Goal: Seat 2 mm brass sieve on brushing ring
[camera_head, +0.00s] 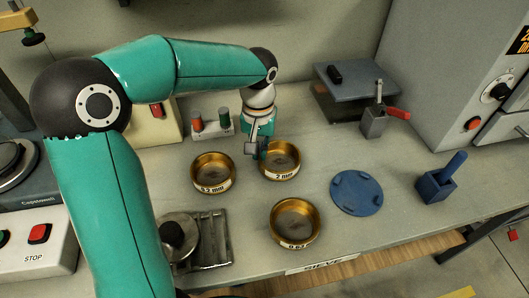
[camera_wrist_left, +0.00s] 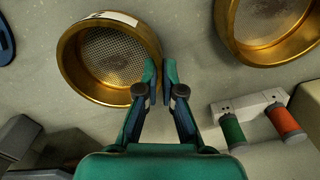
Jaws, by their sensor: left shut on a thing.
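The brass sieve labelled 2 mm (camera_head: 284,163) is on or just above the bench, upright, behind the third sieve. My left gripper (camera_head: 262,150) reaches down to its back left rim and is shut on it. In the left wrist view the fingers (camera_wrist_left: 160,80) pinch the wall of the 2 mm sieve (camera_wrist_left: 108,55); its mesh looks empty. I cannot tell whether it touches the bench. The brushing ring (camera_head: 357,194) is a flat blue disc with raised lugs on the bench to the right, with nothing on it. My right gripper is not in view.
A 0.2 mm sieve (camera_head: 212,174) stands close to the left, another brass sieve (camera_head: 295,224) in front. A holder with red and green plugs (camera_head: 212,125) is behind left. A blue holder (camera_head: 436,184) stands right of the ring. Bench between sieve and ring is clear.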

